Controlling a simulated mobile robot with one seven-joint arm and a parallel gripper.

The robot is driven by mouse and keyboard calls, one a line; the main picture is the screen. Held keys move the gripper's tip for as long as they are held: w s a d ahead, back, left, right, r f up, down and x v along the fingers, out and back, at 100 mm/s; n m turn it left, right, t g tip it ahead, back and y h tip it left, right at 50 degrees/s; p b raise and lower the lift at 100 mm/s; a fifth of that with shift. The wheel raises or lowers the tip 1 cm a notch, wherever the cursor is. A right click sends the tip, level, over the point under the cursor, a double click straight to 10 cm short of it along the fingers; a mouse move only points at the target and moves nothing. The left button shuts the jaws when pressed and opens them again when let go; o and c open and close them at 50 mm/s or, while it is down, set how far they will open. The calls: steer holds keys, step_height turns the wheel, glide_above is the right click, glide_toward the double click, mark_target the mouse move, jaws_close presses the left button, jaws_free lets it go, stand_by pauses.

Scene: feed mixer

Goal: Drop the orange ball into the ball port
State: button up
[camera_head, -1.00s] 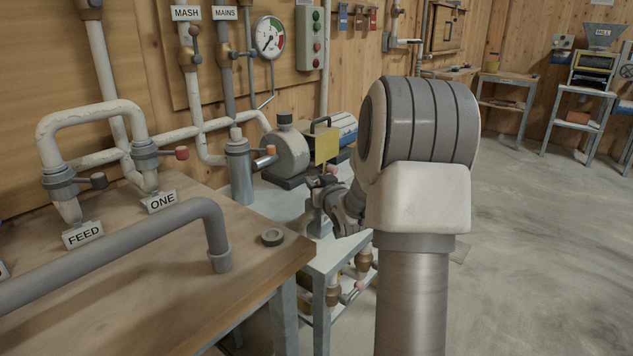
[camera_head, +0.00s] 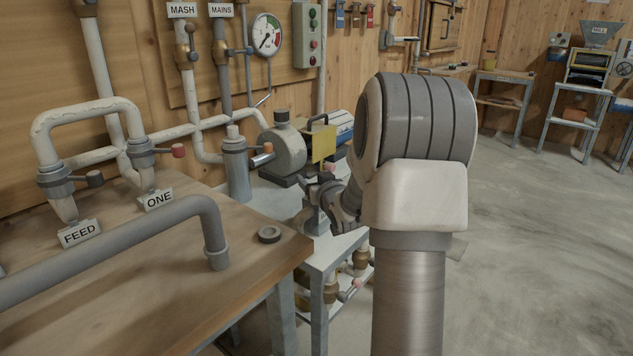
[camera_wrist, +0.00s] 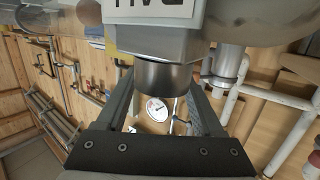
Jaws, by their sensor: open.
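My gripper (camera_head: 318,194) is beyond the near wooden bench, just below a yellow plate (camera_head: 324,143). In the wrist view its two fingers (camera_wrist: 162,100) stand apart. A dark round cylinder (camera_wrist: 166,76) under a grey block shows between and beyond them; I cannot tell whether they touch it. I cannot identify the orange ball for certain. A small pinkish-orange spot (camera_head: 330,167) shows by the gripper, and an orange end (camera_head: 268,148) shows near the pump; either may be a fitting. No ball port can be picked out.
The wooden bench (camera_head: 150,290) carries a thick grey pipe (camera_head: 120,240) and a dark ring (camera_head: 269,234). A pump (camera_head: 285,150) stands behind on a grey stand. A gauge (camera_head: 266,34) hangs on the wall. Floor on the right (camera_head: 540,240) is clear.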

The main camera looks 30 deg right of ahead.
steer(key=p+v, duration=0.3)
steer(key=v, duration=1.4)
steer(key=shift+s+p, duration=0.2)
steer(key=shift+p, duration=0.15)
